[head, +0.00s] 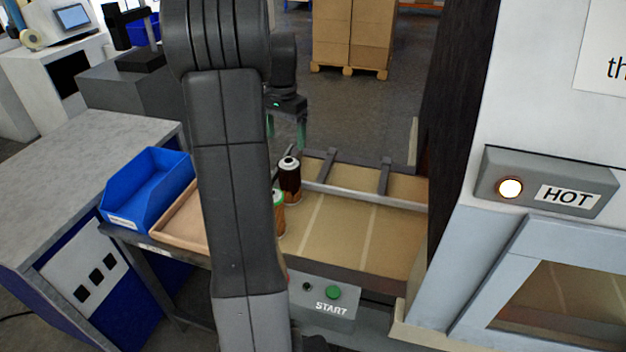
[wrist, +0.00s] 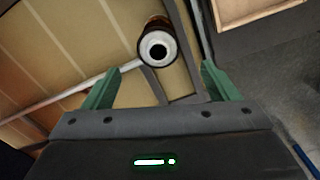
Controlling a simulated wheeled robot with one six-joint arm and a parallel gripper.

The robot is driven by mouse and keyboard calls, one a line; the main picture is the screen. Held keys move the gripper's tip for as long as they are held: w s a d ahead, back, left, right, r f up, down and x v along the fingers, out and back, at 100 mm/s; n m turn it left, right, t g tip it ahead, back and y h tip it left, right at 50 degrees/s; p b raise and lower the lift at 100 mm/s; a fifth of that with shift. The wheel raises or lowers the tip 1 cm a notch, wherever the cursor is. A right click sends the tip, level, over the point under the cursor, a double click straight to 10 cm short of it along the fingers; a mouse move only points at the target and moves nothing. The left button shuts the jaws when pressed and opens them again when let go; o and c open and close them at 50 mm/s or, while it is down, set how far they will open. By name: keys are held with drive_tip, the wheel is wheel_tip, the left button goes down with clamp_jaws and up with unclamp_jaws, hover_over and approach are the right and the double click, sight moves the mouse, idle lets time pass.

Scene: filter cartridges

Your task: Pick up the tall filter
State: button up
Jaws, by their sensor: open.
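A tall dark filter (head: 289,178) with a white top stands upright at the far left part of the conveyor. In the wrist view its white ring top with a dark hole (wrist: 158,49) shows from above, ahead of the fingertips and roughly midway between them. My gripper (head: 287,130) is above the filter in the head view, with its green fingers pointing down. In the wrist view my gripper (wrist: 161,80) is open, with nothing between its fingers. A shorter brown filter with a green top (head: 279,215) stands nearer, partly hidden behind my arm.
The tan conveyor (head: 335,228) has a metal rail (head: 365,197) across it. A blue bin (head: 150,190) and a wooden tray (head: 180,222) lie left of my arm. A machine with a HOT sign (head: 565,195) stands at right. A START panel (head: 325,300) is in front.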

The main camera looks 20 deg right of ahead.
sight(287, 161)
wheel_tip(287, 161, down, 8)
drive_tip(key=shift+f+p, duration=0.1)
drive_tip(key=shift+p, duration=0.35)
drive_tip(key=shift+w+d+f+p, duration=0.1)
drive_tip(key=shift+f+p, duration=0.15)
drive_tip(key=shift+f, duration=0.65)
drive_tip(key=shift+s+d+f+p, duration=0.15)
drive_tip(key=shift+f+p, duration=0.15)
drive_tip(key=shift+f, duration=0.6)
drive_tip(key=shift+w+d+f+p, duration=0.15)
drive_tip(key=shift+f+p, duration=0.1)
drive_tip(key=shift+f, duration=0.65)
drive_tip(key=c, duration=1)
drive_tip(key=shift+c, duration=0.2)
drive_tip(key=shift+r, duration=0.15)
wheel_tip(287, 161, up, 8)
drive_tip(key=p, duration=0.5)
drive_tip(key=shift+f, duration=0.25)
drive_tip(key=s+b, duration=0.4)
drive_tip(key=s, duration=1.4)
drive_tip(key=shift+a+f, duration=0.35)
drive_tip(key=shift+a, duration=0.05)
